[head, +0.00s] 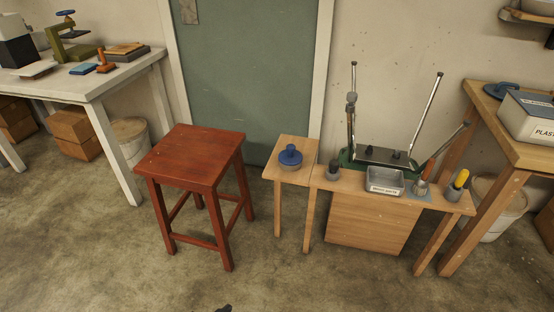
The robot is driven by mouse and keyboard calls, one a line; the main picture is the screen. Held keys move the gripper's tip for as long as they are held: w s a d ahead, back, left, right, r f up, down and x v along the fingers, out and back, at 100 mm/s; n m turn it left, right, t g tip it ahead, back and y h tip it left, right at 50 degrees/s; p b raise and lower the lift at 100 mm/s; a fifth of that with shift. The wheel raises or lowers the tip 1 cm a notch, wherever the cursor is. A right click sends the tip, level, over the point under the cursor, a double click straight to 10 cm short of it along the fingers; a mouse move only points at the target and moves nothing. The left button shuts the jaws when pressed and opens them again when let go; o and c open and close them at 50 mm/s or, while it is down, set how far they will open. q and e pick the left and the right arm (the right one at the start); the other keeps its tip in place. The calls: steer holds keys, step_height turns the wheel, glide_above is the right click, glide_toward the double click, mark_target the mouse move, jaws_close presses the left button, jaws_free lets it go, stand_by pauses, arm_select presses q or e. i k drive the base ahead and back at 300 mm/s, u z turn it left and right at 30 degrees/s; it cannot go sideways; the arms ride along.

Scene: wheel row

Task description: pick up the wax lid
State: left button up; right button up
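A round blue lid-like piece with a knob on top (290,155) sits on the small wooden stand left of the low bench; it may be the wax lid. Another blue, flattish piece (500,90) lies on the right-hand table, and I cannot tell from its shape which of the two is the wax lid. A small dark tip (224,308) shows at the bottom edge, left of the middle. It may be the end of my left gripper, far from both blue pieces. Its opening is out of frame. My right gripper is not in view.
A red stool (192,156) stands left of the stand. The low bench holds a dark cup (333,170), a grey labelled tray (385,180), a metal-rod frame (378,156) and a yellow-handled tool (460,179) in a cup. A labelled grey bin (530,115) is on the right table. The front floor is clear.

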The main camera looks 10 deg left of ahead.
mark_target(290, 157)
steer(key=u, duration=0.7)
steer(key=i, duration=0.7)
steer(key=u, duration=0.35)
